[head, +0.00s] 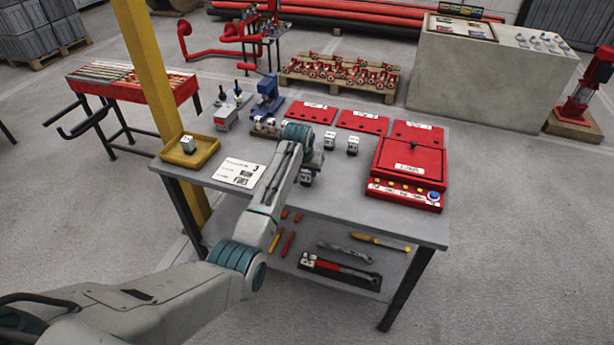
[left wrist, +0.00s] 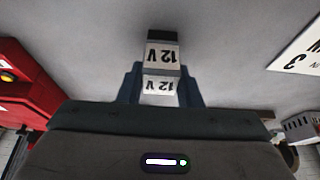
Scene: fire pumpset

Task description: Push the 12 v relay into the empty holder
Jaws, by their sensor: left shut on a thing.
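My left gripper (head: 309,163) points down over the middle of the table, shut on the 12 V relay (left wrist: 160,88). In the left wrist view the relay is a pale block between the dark fingers. A second "12 V" face (left wrist: 162,57) with a dark end shows just beyond the fingertips. I cannot tell whether it belongs to the relay or to a holder under it. In the head view a small grey-and-black block (head: 305,178) shows below the gripper. Whether the relay is seated is hidden. My right gripper is not in view.
Two small grey blocks (head: 330,141) (head: 352,145) stand behind the gripper. A red control box (head: 408,165) is at the right, with red plates (head: 363,121) behind. A yellow tray (head: 170,157) holds one block at the left; a paper card (head: 240,172) lies nearby. The front tabletop is clear.

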